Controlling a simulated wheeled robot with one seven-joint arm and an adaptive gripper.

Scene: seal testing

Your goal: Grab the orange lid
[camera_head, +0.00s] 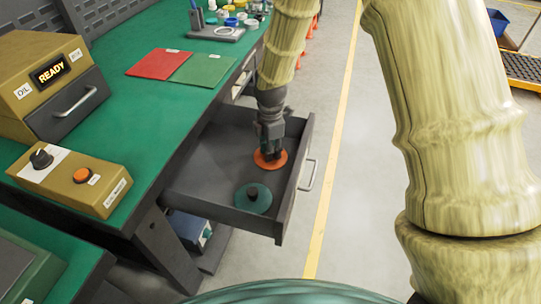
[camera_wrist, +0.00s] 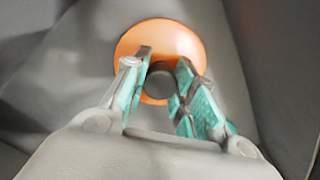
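The orange lid (camera_head: 268,163) is a round disc lying in the open drawer (camera_head: 203,186) below the green bench. In the wrist view the orange lid (camera_wrist: 172,38) shows a dark round knob (camera_wrist: 161,78) at its middle. My gripper (camera_head: 270,148) points down right over the lid. In the wrist view my gripper (camera_wrist: 166,72) has its two teal-padded fingers apart, one on each side of the knob. Gaps seem to show between the knob and the fingers. In the head view the fingers hide the knob.
A green lid (camera_head: 253,197) with a dark knob lies in the drawer nearer the front. The drawer walls (camera_head: 292,180) stand close around both lids. The green bench top (camera_head: 140,110) overhangs at the left, carrying an oil box (camera_head: 50,85) and a button box (camera_head: 75,178).

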